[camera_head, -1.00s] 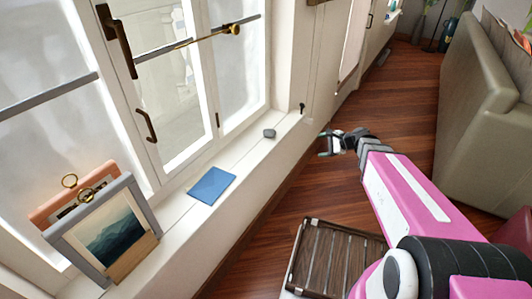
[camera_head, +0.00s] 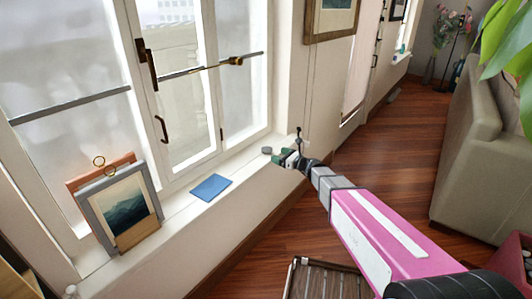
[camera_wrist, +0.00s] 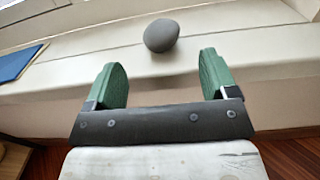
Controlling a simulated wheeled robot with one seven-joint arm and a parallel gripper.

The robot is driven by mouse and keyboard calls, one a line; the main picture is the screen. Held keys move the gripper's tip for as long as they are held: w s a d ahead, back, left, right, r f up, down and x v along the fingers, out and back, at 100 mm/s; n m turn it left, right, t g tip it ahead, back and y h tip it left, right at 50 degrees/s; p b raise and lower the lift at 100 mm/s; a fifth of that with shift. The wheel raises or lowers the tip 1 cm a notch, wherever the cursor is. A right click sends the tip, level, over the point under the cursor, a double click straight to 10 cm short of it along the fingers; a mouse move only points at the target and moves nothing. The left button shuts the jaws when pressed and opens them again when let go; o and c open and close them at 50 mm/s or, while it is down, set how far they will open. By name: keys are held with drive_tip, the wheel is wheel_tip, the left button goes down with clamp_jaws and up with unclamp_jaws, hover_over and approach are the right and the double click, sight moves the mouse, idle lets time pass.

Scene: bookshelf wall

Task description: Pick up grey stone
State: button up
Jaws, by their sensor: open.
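The grey stone (camera_head: 267,150) lies on the white windowsill (camera_head: 174,209), near its right end. In the wrist view the stone (camera_wrist: 161,35) is a smooth dark grey oval resting on the sill, ahead of the fingers and between their lines. My gripper (camera_head: 283,157) is at the sill's front edge, just right of the stone in the head view. In the wrist view its two green fingers (camera_wrist: 162,80) are spread apart with nothing between them. The stone appears apart from both fingers.
A blue book or folder (camera_head: 211,187) lies flat on the sill, left of the stone; its corner shows in the wrist view (camera_wrist: 17,62). Framed pictures (camera_head: 122,207) stand at the sill's left end. The window (camera_head: 185,80) rises behind. A dark slatted crate (camera_head: 322,280) is on the floor.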

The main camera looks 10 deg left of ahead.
sight(270, 151)
drive_tip(key=shift+x, duration=3.05)
drive_tip(key=c, duration=1.1)
